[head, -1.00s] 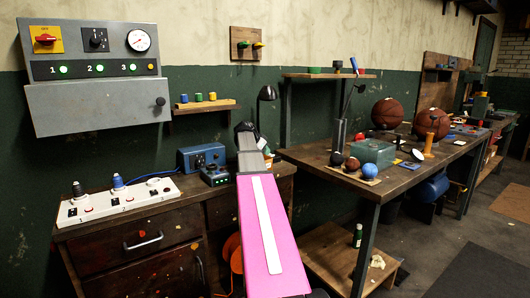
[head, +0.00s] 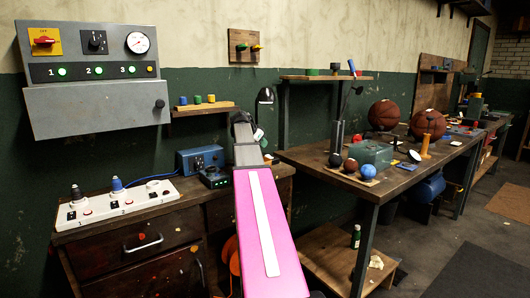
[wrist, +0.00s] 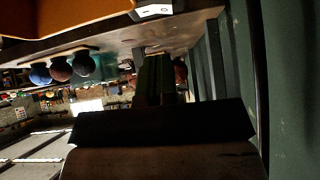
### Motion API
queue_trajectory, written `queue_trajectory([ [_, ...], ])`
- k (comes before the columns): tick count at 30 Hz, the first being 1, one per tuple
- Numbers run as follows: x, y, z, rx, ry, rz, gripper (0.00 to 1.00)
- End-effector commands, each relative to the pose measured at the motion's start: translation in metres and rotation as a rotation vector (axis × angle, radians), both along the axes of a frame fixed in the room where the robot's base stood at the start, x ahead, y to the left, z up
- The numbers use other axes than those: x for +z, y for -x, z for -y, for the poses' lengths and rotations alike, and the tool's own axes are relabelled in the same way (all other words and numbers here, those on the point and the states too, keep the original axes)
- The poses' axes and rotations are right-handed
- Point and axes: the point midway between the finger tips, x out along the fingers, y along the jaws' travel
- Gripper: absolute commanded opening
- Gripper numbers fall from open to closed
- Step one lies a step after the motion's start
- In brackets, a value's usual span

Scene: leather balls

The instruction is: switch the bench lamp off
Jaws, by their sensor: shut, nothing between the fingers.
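The bench lamp's dark head (head: 265,95) stands above the left bench in the head view, just right of my gripper. Its stem is partly hidden behind my arm, and I cannot tell whether it is lit. My gripper (head: 239,117) is raised over the back of that bench, close to the lamp and seemingly apart from it. In the wrist view the dark fingers (wrist: 160,60) are together with nothing held. A white label (wrist: 155,11) with dark marks shows at the top, beside an orange-brown surface (wrist: 70,15). I cannot tell whether it belongs to the lamp switch.
A blue box (head: 201,159) and a white switch strip (head: 117,203) sit on the left bench. A grey panel (head: 92,100) hangs above. The right bench carries basketballs (head: 428,123), a green box (head: 372,153) and small balls (head: 351,165). A small shelf (head: 203,108) is left of my gripper.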

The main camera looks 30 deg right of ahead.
Motion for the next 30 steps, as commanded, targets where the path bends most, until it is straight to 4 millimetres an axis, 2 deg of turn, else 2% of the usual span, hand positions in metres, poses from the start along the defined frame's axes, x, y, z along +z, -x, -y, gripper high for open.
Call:
queue_trajectory([
  [6,0.033,0.004,-0.032,0.002,0.002,0.002,0.00],
  [12,0.049,0.006,-0.048,0.001,0.002,0.002,0.00],
  [30,0.054,0.007,-0.055,0.000,0.000,0.010,0.00],
])
